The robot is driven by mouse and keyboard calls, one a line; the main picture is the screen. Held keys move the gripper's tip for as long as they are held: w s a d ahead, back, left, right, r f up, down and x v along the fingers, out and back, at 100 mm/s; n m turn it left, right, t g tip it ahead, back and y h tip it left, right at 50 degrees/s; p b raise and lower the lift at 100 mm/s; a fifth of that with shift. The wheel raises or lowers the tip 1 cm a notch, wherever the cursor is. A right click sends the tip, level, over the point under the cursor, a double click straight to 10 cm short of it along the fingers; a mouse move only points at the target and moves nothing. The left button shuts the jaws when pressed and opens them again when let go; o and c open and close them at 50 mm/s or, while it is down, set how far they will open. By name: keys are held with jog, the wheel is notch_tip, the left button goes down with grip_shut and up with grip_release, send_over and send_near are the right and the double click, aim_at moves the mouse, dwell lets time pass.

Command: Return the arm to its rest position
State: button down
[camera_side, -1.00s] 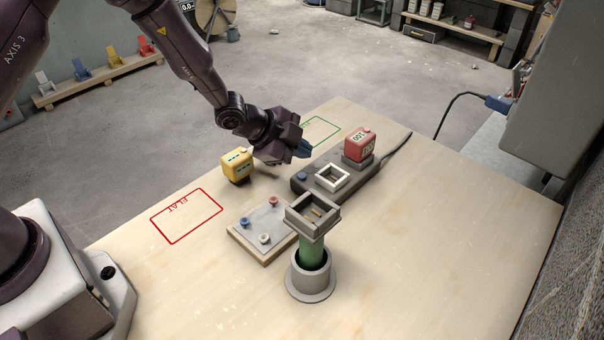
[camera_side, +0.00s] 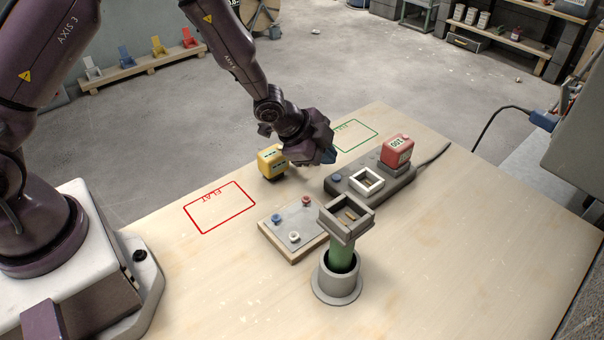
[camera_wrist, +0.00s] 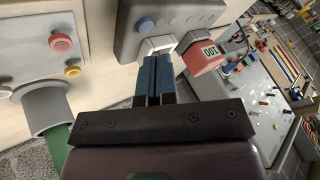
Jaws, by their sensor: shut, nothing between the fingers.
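My gripper (camera_side: 328,155) is shut and empty. It hangs above the wooden table (camera_side: 440,240), between the yellow block (camera_side: 270,161) and the grey charger-like base (camera_side: 345,187). In the wrist view the blue fingertips (camera_wrist: 154,80) are pressed together, in line with the white square socket (camera_wrist: 157,45) on that base. The red block (camera_side: 396,150) marked "100" sits at the far end of the base, and it also shows in the wrist view (camera_wrist: 203,55). The arm is bent and reaches over the table.
A grey square tray (camera_side: 346,216) tops a green post in a round grey holder (camera_side: 337,284). A board with coloured knobs (camera_side: 292,230) lies beside it. Red (camera_side: 219,207) and green (camera_side: 355,134) outlines mark the table. A dark cable (camera_side: 436,153) leaves the base.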

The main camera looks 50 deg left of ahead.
jog(key=s+a+r+n+y, duration=0.1)
jog(key=s+r+n, duration=0.3)
jog(key=s+r, duration=0.4)
jog(key=s+a+r+n+g, duration=0.1)
jog(key=s+a+r+n, duration=0.2)
jog(key=s+r, duration=0.6)
jog(key=s+a+r+n+y, duration=0.1)
jog(key=s+a+r+n, duration=0.1)
jog(key=s+r+n, duration=0.3)
jog(key=s+r, duration=0.4)
jog(key=s, duration=0.1)
jog(key=shift+s+r+g+y, duration=0.25)
jog(key=shift+s+g+y, duration=0.05)
jog(key=shift+s, duration=0.1)
